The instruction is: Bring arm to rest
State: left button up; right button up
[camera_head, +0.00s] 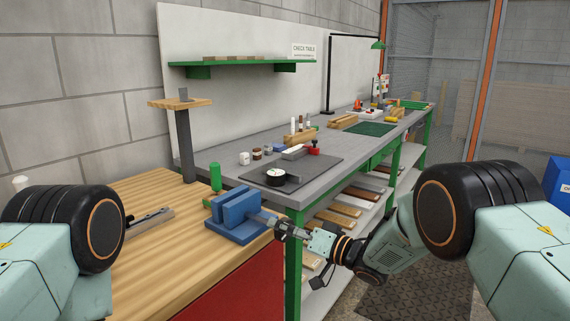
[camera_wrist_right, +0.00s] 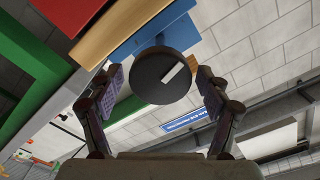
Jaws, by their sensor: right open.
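My right gripper (camera_head: 286,229) reaches in from the right, at the front end of the blue vise (camera_head: 236,214) on the wooden bench. In the right wrist view, its two fingers (camera_wrist_right: 157,77) are spread and empty. A dark round knob (camera_wrist_right: 150,82) with a pale bar mark shows between the fingertips, in front of the blue vise body (camera_wrist_right: 150,28). I see a gap at the fingers' sides; whether either touches the knob I cannot tell. My left arm shows only as a joint at the left edge; its gripper is out of view.
Behind stands a long grey table (camera_head: 225,160) with a dark mat, a round gauge (camera_head: 275,177) and green legs. Floor is open at lower right.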

jog(key=shift+n+b, duration=0.4)
jog(key=shift+n, duration=0.5)
jog(key=n+b, duration=0.2)
jog(key=n, duration=0.1)
jog(key=shift+f+b, duration=0.1)
jog(key=shift+b, duration=0.2)
jog(key=n+b, duration=0.5)
jog(key=b, duration=0.1)
jog(key=shift+s+a+n, duration=0.1)
jog(key=shift+s+n, duration=0.1)
jog(key=shift+n, duration=0.2)
